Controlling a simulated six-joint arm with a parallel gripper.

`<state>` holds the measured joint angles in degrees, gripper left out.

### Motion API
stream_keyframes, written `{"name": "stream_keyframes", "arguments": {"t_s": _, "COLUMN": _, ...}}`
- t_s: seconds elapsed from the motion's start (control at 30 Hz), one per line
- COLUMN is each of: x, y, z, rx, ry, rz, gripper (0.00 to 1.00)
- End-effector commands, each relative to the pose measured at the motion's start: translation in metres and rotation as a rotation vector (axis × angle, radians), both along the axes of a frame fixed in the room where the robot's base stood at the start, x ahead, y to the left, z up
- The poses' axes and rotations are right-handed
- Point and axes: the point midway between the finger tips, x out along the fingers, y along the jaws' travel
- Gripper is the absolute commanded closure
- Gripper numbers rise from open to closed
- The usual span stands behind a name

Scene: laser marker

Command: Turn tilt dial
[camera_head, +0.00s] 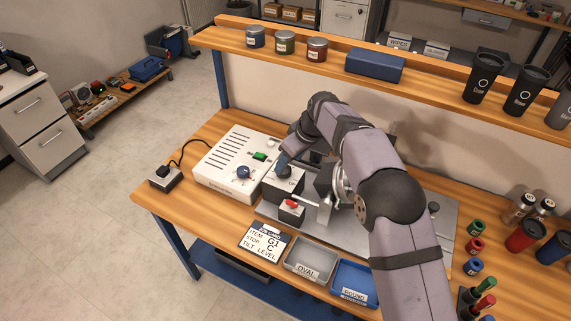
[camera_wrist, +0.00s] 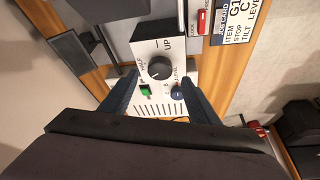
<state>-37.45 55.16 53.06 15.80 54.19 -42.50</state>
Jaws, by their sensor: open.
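The tilt dial (camera_wrist: 160,68) is a dark round knob on a pale box face marked "UP" in the wrist view. The job card (camera_head: 263,243) reads item G1, stop C, tilt level.
The white control unit (camera_head: 225,175) has a green switch (camera_head: 260,156) and a blue knob (camera_head: 243,172). A box with a red lever (camera_head: 291,204) stands just in front of the dial box. Grey (camera_head: 311,260) and blue (camera_head: 354,283) trays line the front edge.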

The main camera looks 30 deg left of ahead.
Motion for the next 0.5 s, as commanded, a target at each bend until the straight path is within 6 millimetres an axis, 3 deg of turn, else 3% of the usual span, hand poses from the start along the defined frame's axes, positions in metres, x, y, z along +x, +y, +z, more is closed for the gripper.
{"name": "stream_keyframes", "arguments": {"t_s": 0.2, "x": 0.003, "y": 0.011, "z": -0.024, "rx": -0.001, "ry": 0.000, "rz": 0.001, "gripper": 0.45}}
{"name": "stream_keyframes", "arguments": {"t_s": 0.5, "x": 0.005, "y": 0.018, "z": -0.042, "rx": 0.001, "ry": -0.002, "rz": 0.001, "gripper": 0.45}}
